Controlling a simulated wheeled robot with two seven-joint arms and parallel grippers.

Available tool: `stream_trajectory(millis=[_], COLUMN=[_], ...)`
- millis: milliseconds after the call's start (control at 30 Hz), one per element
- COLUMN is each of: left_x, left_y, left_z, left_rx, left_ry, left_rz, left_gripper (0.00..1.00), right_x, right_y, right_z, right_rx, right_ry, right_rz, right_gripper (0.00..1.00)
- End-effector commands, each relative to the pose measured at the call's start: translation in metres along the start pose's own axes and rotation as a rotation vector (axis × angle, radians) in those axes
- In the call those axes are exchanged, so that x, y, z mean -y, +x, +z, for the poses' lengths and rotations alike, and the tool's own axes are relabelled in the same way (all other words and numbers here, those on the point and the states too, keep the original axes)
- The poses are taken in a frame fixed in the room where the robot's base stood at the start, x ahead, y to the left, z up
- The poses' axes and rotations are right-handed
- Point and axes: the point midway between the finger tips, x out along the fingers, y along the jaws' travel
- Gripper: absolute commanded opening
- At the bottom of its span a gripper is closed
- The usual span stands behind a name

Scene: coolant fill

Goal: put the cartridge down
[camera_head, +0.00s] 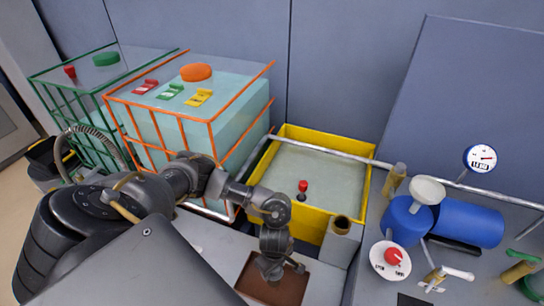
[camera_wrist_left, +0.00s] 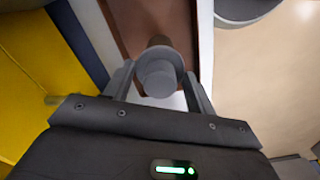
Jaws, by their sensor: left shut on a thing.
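My left gripper (camera_head: 275,270) is over a brown shallow tray (camera_head: 262,292) at the bottom centre of the head view. In the left wrist view the gripper (camera_wrist_left: 160,88) is shut on a grey cylindrical cartridge (camera_wrist_left: 158,72), seen end-on between the two fingers. The brown tray also shows behind it in that view (camera_wrist_left: 150,18). In the head view the wrist and fingers hide the cartridge. I cannot tell whether it touches the tray. My right gripper is not in view.
A yellow basin (camera_head: 312,222) with a red-topped piece (camera_head: 303,187) inside stands behind the tray. A grey block with a brown-rimmed hole (camera_head: 342,228) is beside it.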

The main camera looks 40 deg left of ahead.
Motion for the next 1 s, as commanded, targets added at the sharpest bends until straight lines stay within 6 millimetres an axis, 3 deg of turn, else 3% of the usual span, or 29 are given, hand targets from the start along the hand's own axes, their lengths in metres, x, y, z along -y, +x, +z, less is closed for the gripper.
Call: stream_trajectory(millis=[133, 400, 800, 833, 1000], left_x=[0.000, 0.000, -0.001, -0.001, -0.001], left_y=[0.007, 0.039, 0.044, 0.044, 0.042], left_z=[-0.006, -0.008, -0.008, -0.008, -0.008], left_rx=[-0.002, -0.001, 0.000, 0.000, 0.000], left_ry=[-0.003, 0.000, 0.001, 0.001, 0.001], left_rz=[-0.001, 0.000, 0.002, 0.001, 0.001], left_gripper=[0.41, 0.41, 0.41, 0.57, 0.77], right_x=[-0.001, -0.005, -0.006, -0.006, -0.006], right_y=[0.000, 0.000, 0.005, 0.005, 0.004], right_z=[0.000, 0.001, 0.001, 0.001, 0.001], right_rx=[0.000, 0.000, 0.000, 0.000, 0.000], right_ry=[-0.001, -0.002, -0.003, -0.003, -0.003], right_rz=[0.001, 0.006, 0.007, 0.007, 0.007], right_gripper=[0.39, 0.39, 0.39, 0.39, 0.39])
